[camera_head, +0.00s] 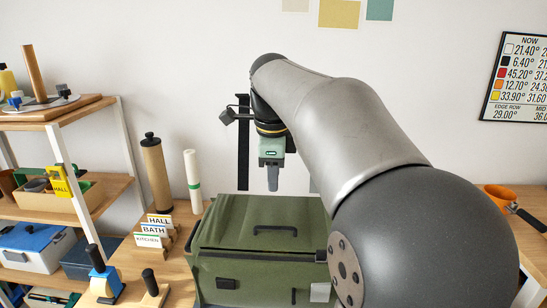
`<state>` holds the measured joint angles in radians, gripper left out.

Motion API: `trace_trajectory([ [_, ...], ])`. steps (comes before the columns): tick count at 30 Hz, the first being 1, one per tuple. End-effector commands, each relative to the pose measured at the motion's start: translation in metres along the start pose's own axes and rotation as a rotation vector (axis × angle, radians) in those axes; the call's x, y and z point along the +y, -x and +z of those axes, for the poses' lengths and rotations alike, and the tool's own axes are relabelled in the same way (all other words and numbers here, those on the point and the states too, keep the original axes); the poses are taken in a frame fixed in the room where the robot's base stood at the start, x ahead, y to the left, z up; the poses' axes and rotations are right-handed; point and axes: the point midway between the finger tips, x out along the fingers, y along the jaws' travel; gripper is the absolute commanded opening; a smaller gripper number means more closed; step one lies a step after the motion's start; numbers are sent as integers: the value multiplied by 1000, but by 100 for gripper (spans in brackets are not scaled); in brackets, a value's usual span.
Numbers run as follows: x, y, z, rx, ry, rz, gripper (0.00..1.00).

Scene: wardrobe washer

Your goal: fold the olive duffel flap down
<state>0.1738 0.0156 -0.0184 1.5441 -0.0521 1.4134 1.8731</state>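The olive duffel (230,281) stands on the wooden bench in the lower middle of the head view. Its olive flap (240,215) shows as a broad panel across the top, with a black handle (275,231) on it. I cannot tell whether the flap lies fully flat or is slightly raised. My gripper (272,182) points down just above the duffel's far edge and looks apart from the flap. Its fingers overlap as one narrow grey shape, so the opening between them is hidden. My arm covers the duffel's right side.
Signs reading HALL, BATH and KITCHEN (154,231) stand left of the duffel, near a brown cylinder (157,174) and a white roll (193,182). Handled tools (101,273) are at front left. A loaded shelf (85,106) stands farther left. An orange cup (502,197) is at right.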

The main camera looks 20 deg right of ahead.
Motion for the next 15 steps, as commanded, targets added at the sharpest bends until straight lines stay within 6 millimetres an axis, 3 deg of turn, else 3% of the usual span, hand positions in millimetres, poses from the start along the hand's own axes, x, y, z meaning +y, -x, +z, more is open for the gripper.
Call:
trace_trajectory([
  [6,0,28,0,0,0,-1,33],
  [15,0,32,0,1,0,1,33],
])
